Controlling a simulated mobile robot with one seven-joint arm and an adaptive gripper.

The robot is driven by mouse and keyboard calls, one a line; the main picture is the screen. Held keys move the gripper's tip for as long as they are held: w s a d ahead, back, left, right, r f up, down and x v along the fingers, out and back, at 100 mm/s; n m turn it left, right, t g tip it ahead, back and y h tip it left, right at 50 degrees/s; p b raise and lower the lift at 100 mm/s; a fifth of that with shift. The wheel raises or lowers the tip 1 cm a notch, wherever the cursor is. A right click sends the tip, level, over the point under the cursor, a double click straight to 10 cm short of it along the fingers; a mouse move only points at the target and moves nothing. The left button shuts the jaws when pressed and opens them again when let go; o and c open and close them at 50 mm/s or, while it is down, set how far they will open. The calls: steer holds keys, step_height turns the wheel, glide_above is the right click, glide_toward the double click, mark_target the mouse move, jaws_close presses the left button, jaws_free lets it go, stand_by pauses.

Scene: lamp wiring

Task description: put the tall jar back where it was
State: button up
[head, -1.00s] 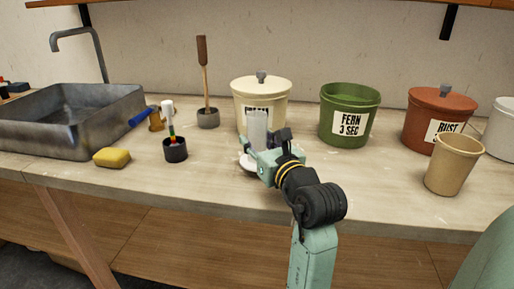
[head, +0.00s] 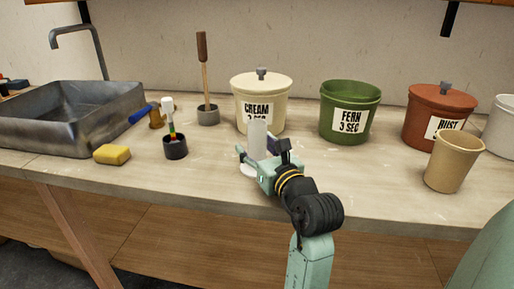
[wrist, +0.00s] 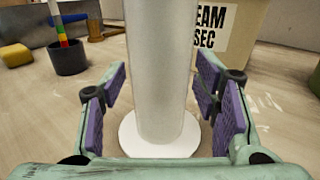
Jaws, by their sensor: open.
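The tall jar, a pale plain cylinder (head: 257,132), stands upright at the front middle of the worktop, before the cream pot. In the wrist view the tall jar (wrist: 156,70) rises between my fingers, its top out of frame. A flat white round disc (wrist: 128,146) lies at its foot; I cannot tell whether it is part of the jar. My gripper (head: 262,150) is open around the jar's lower part. In the wrist view its purple pads show a gap to the jar on both sides.
Behind the jar stands the cream pot (head: 258,88), with the green FERN pot (head: 349,95) and the red RUST pot (head: 433,105) to its right. A tan cup (head: 452,163) is at front right.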

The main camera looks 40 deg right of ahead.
steer(key=shift+r, duration=0.2)
steer(key=b+v, duration=0.2)
steer(key=v, duration=1)
